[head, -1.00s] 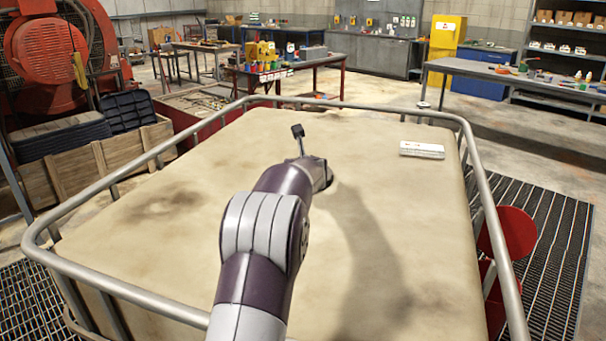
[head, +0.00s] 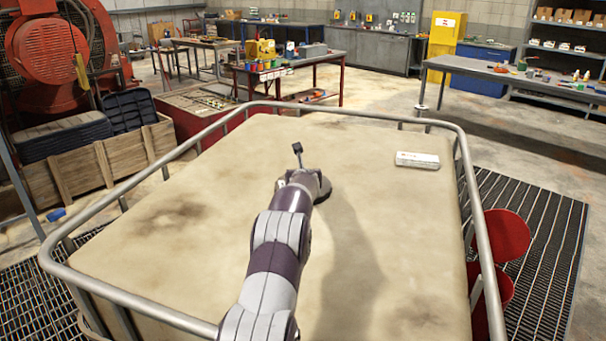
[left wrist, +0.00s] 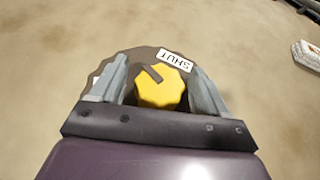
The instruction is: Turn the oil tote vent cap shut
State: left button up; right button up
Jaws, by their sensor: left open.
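The vent cap (left wrist: 160,90) is a yellow knob with a dark pointer bar, seen in the left wrist view on a dark round plate (left wrist: 137,62). The bar slants to the upper left. A white SHUT label (left wrist: 174,60) sits on the plate to the cap's upper right. A second pale label at the plate's left edge is mostly hidden by a finger. My left gripper (left wrist: 158,70) is open, with one finger on each side of the cap. I cannot tell whether they touch it. In the head view my arm hides the cap on the tote (head: 215,190). My right gripper is not in view.
A metal rail (head: 130,305) runs around the tote's top. A white box (head: 417,160) lies near its right edge, clear of my arm. The rest of the top is bare. Work tables and a red machine (head: 45,40) stand beyond the tote.

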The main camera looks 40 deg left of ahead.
pick_arm(q)
jog(key=c, duration=0.9)
jog(key=shift+r+m+t+h+p, duration=0.2)
jog(key=shift+m+t+h+p, duration=0.25)
jog(key=shift+p, duration=0.2)
jog(key=shift+c, duration=0.2)
jog(key=m+t+h+p, duration=0.1)
jog(key=m+h+p, duration=0.1)
jog(key=p, duration=0.1)
jog(key=m+h+p, duration=0.2)
jog(key=p, duration=0.1)
jog(key=shift+r+t+h, duration=0.1)
jog(key=shift+t+h, duration=0.15)
jog(key=shift+t, duration=0.1)
jog(key=shift+f+m+h+p, duration=0.25)
jog(key=shift+m+h+p, duration=0.6)
jog(key=shift+m+h, duration=0.3)
jog(key=shift+t, duration=0.3)
jog(key=o, duration=0.9)
jog(key=shift+o, duration=0.2)
jog(key=shift+s, duration=0.1)
